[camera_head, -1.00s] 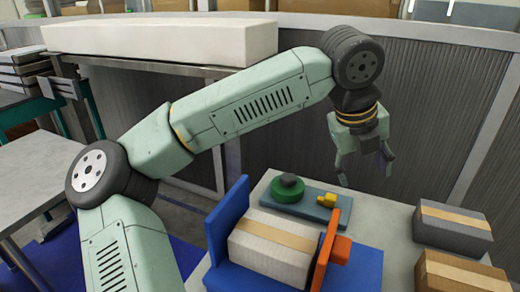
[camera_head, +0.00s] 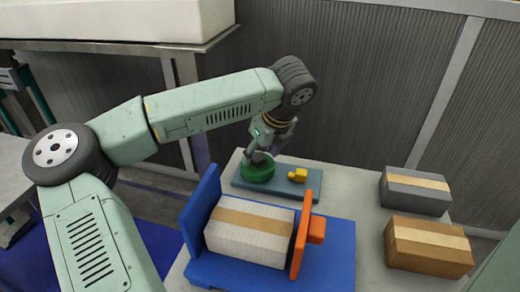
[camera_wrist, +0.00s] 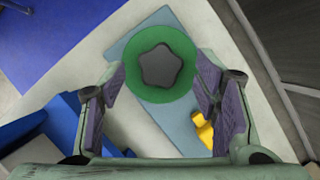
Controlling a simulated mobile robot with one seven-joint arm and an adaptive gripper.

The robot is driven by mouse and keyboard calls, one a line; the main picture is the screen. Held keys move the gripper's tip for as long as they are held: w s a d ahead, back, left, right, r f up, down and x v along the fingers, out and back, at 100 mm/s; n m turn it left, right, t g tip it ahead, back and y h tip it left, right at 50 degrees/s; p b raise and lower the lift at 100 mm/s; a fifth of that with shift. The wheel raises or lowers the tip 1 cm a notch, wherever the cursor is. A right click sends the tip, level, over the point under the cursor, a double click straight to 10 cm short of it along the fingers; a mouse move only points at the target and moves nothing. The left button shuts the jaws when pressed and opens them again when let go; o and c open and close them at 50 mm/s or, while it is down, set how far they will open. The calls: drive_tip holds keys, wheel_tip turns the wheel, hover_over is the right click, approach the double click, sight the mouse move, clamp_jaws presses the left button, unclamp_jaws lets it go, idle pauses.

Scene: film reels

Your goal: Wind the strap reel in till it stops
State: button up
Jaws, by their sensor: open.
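The strap reel is a green disc (camera_wrist: 182,88) with a dark lobed knob (camera_wrist: 162,66) on top. It sits on a blue-grey base plate (camera_head: 243,186) beside a small yellow block (camera_head: 298,175). The yellow block also shows in the wrist view (camera_wrist: 203,131). My gripper (camera_head: 264,152) is right above the reel, pointing down. In the wrist view its fingers (camera_wrist: 168,92) are spread apart, one to each side of the reel and knob.
A white box with a tan band (camera_head: 240,244) lies in a blue cradle (camera_head: 325,262) with an orange upright plate (camera_head: 299,245), in front of the reel. A grey box (camera_head: 415,204) and a brown box (camera_head: 425,268) stand at the right of the table. A ribbed wall rises behind.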

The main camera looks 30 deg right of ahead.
drive_tip(key=shift+w+f, duration=0.1)
drive_tip(key=shift+f, duration=0.25)
drive_tip(key=shift+c, duration=0.3)
drive_tip(key=c, duration=1.1)
